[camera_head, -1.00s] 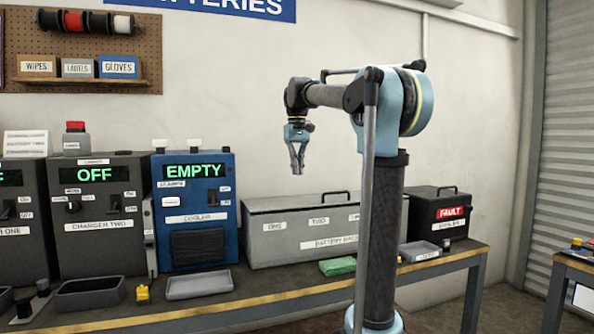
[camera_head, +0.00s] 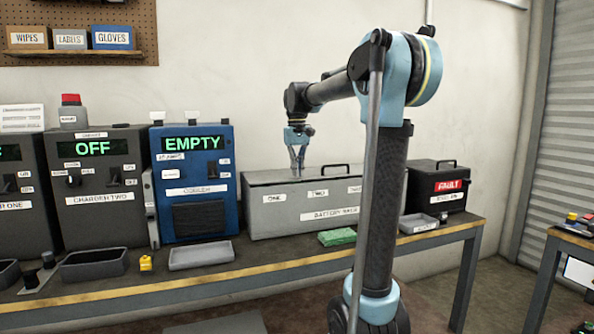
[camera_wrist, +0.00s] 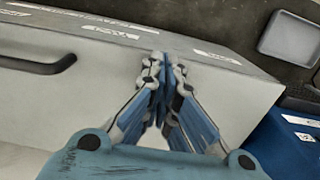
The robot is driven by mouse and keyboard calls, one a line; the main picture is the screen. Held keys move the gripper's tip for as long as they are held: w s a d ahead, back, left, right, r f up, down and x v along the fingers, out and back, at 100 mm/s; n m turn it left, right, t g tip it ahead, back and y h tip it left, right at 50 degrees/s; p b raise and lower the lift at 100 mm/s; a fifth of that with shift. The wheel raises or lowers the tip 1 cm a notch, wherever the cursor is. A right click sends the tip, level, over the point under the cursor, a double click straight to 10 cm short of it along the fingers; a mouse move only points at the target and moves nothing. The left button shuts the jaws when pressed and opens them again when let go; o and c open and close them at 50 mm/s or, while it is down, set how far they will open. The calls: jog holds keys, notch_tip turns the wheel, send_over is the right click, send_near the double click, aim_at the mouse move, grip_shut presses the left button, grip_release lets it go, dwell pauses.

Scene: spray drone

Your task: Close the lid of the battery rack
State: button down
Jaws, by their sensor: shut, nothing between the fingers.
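The battery rack (camera_head: 283,214) is a long grey box on the bench, with front labels reading ONE, TWO and BATTERY RACK. Its lid (camera_head: 265,178) lies flat across the top and looks down, with a dark handle (camera_head: 335,168). My gripper (camera_head: 297,173) is shut and empty, pointing down at the left part of the lid. In the wrist view my fingertips (camera_wrist: 160,62) are together over the pale lid (camera_wrist: 95,88), close to its labelled front edge. I cannot tell whether they touch it. The handle (camera_wrist: 38,66) is at the left there. My arm hides the rack's right end.
A blue cooler box (camera_head: 195,180) reading EMPTY stands just left of the rack. A black FAULT box (camera_head: 437,188) stands right. A green cloth (camera_head: 338,237) and a grey tray (camera_head: 202,255) lie in front on the bench.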

jog(key=shift+s+f+t, duration=0.25)
jog(key=shift+f+t, duration=0.25)
jog(key=shift+f, duration=0.4)
notch_tip(320, 180, up, 14)
jog(key=s+d+f+m, duration=0.1)
jog(key=s+d+f, duration=0.2)
jog(key=s+f, duration=0.7)
jog(key=s+d+f+m+t, duration=0.1)
jog(key=s+d+f, duration=0.3)
jog(key=s+f, duration=0.6)
jog(key=s+d+f, duration=0.3)
jog(key=s+f, duration=0.8)
jog(key=f, duration=0.9)
jog(key=shift+d+f+m+t, duration=0.15)
jog(key=shift+d+m+t, duration=0.15)
jog(key=shift+m+t, duration=0.1)
